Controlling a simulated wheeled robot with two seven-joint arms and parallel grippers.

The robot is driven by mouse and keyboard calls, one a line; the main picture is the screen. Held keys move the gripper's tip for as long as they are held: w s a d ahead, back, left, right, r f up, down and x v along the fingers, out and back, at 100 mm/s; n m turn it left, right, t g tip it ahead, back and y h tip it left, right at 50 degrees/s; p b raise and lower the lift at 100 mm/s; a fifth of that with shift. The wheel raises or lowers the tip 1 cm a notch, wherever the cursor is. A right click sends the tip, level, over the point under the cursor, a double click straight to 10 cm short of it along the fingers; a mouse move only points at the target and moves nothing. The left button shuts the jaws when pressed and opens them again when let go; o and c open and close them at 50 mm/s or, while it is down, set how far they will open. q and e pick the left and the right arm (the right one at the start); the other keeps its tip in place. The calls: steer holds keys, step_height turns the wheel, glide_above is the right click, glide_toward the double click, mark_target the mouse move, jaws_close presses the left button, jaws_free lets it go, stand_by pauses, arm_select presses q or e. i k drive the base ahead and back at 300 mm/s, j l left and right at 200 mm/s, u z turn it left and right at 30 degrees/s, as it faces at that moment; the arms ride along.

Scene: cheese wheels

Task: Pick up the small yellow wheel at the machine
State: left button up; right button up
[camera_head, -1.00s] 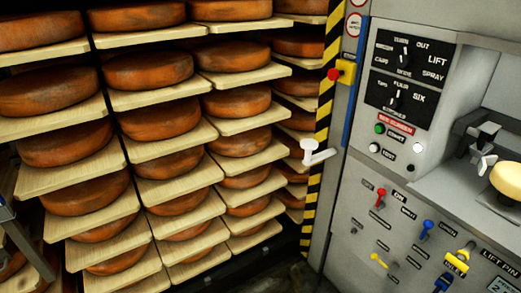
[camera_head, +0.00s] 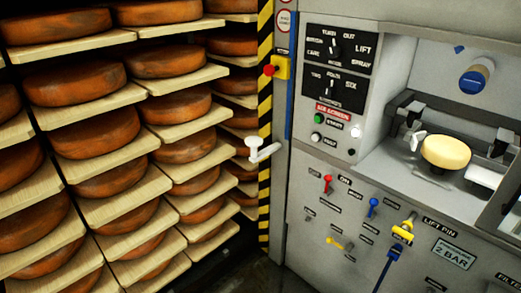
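The small pale yellow cheese wheel (camera_head: 446,152) sits in the open bay of the grey machine (camera_head: 420,205), at the right of the head view. It lies flat on or over a holder, with dark clamp-like parts on both sides. Neither of my grippers shows in this view.
Shelves on the left hold several large orange-brown wheels on wooden boards (camera_head: 105,211). A yellow-black striped post (camera_head: 264,130) with a white handle (camera_head: 263,150) stands between shelves and machine. A control panel (camera_head: 338,65) and coloured levers (camera_head: 372,207) are on the machine's front.

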mark_target(445, 152)
steer(key=z, duration=0.45)
steer(key=i+j+z, duration=0.2)
steer(key=j+z, duration=0.25)
steer(key=i+j+z, duration=0.15)
steer(key=j+z, duration=0.15)
steer(key=z, duration=0.15)
steer(key=i+j+z, duration=0.1)
steer(key=j, duration=1)
steer(key=i+j+z, duration=0.15)
steer(key=j, duration=0.4)
